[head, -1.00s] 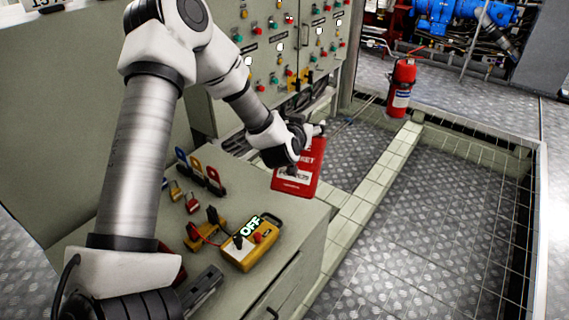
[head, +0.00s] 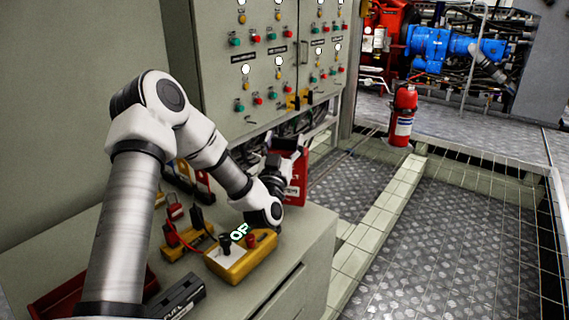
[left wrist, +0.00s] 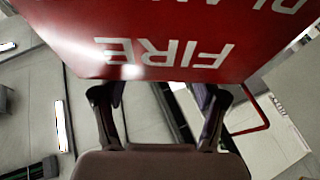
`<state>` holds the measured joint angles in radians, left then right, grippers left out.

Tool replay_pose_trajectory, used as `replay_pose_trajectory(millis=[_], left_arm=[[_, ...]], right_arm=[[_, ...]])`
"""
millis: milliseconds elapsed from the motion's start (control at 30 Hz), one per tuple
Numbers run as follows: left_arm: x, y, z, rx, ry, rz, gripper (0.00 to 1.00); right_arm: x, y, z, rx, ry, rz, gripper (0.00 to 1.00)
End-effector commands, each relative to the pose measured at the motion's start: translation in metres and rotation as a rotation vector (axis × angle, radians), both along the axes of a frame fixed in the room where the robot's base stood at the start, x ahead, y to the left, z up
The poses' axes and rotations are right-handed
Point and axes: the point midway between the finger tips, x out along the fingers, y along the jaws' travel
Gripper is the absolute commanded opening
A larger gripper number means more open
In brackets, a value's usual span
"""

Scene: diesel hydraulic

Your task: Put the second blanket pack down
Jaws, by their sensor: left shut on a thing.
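One red fire blanket pack (head: 297,183) shows in the head view, partly hidden behind my left arm, near the far right corner of the grey worktop (head: 310,226). My left gripper (head: 284,148) is shut on it. In the left wrist view the red pack (left wrist: 180,35) fills the top, with white "FIRE" lettering upside down, and the gripper fingers (left wrist: 160,92) reach its lower edge. I cannot tell whether the pack touches the worktop. My right gripper is out of view.
A yellow meter (head: 238,262), a red padlock (head: 174,208) and a red tray (head: 70,300) occupy the worktop. The control cabinet (head: 225,90) stands behind. A fire extinguisher (head: 402,118) stands on the floor to the right.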

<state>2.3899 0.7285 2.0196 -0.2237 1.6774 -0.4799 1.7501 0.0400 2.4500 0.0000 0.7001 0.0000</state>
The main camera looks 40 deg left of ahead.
Motion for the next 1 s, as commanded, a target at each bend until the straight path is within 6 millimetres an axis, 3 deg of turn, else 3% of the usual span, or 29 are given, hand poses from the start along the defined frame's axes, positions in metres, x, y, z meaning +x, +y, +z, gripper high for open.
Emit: replay_pose_trajectory(millis=[33, 133, 533, 567, 600, 633, 1000], left_arm=[[0.0, 0.0, -0.013, 0.002, 0.001, 0.0, 0.12], [0.0, 0.0, -0.028, 0.001, 0.002, -0.001, 0.12], [0.0, 0.0, -0.032, 0.0, 0.0, -0.001, 0.12], [0.0, 0.0, -0.033, -0.001, 0.002, -0.001, 0.75], [0.0, 0.0, -0.032, -0.001, 0.002, -0.001, 0.9], [0.0, 0.0, -0.032, -0.001, 0.002, -0.001, 0.97], [0.0, 0.0, -0.029, -0.001, 0.002, -0.001, 0.97]], right_arm=[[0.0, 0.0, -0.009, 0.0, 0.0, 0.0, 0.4], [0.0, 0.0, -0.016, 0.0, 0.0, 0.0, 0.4], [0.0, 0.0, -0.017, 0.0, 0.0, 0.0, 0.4], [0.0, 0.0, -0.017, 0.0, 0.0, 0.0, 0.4], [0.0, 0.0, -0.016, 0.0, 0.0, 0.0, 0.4], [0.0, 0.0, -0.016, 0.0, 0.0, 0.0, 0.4], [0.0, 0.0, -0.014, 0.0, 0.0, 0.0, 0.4]])
